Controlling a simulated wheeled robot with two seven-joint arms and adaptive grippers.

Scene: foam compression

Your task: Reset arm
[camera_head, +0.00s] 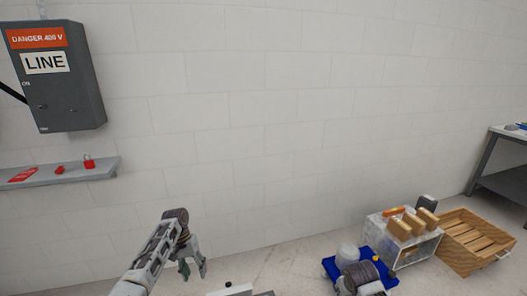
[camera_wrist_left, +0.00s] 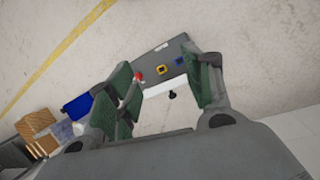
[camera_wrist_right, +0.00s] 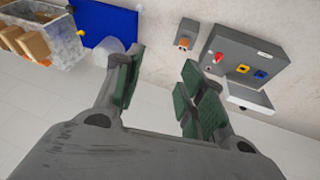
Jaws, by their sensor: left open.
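My left gripper (camera_head: 192,268) hangs near the bottom of the head view, in front of the white wall, with its fingers apart. In the left wrist view its green-padded fingers (camera_wrist_left: 162,88) are spread with nothing held between them. My right arm shows at the bottom right of the head view, with its fingers hidden there. In the right wrist view the right gripper's fingers (camera_wrist_right: 160,82) are spread and empty. A grey panel (camera_wrist_right: 232,50) with a red button, a yellow square and a blue square lies beyond the right-hand fingers.
A blue mat (camera_head: 329,266) lies beside a pale crate (camera_head: 404,256) with several tan blocks on top. A wooden crate (camera_head: 480,262) stands to its right. A grey "LINE" box (camera_head: 80,95) and a shelf (camera_head: 75,175) with red items are on the left wall. A table (camera_head: 512,180) stands far right.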

